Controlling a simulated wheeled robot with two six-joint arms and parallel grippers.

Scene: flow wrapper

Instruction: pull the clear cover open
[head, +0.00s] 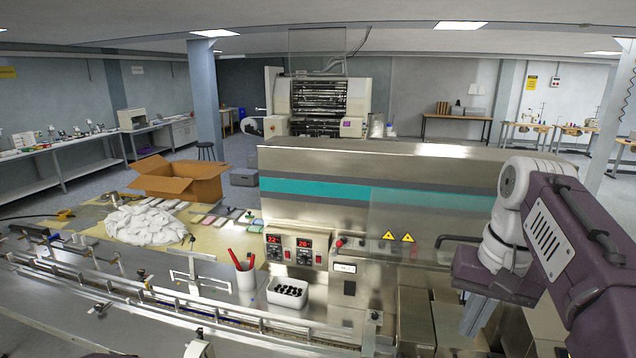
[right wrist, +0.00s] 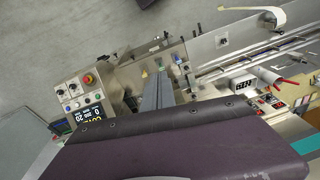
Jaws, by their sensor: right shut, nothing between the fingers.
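The clear cover (head: 425,212) is a see-through panel on the front of the steel flow wrapper (head: 330,165) in the head view. Two yellow warning triangles show on it. A dark bar handle (head: 455,238) sticks out near its right side, close to my right arm. My right gripper (head: 473,322) points down below and to the right of the handle, apart from it. Its grey fingers are together in the right wrist view (right wrist: 157,90), with nothing between them. My arm hides the right end of the machine. My left gripper is not in view.
A control panel with red displays (head: 290,247) sits left of the cover. A white cup with red pens (head: 245,273) and a white tray of dark parts (head: 287,293) stand in front. A conveyor with rails runs along the lower left. An open cardboard box (head: 178,182) stands behind.

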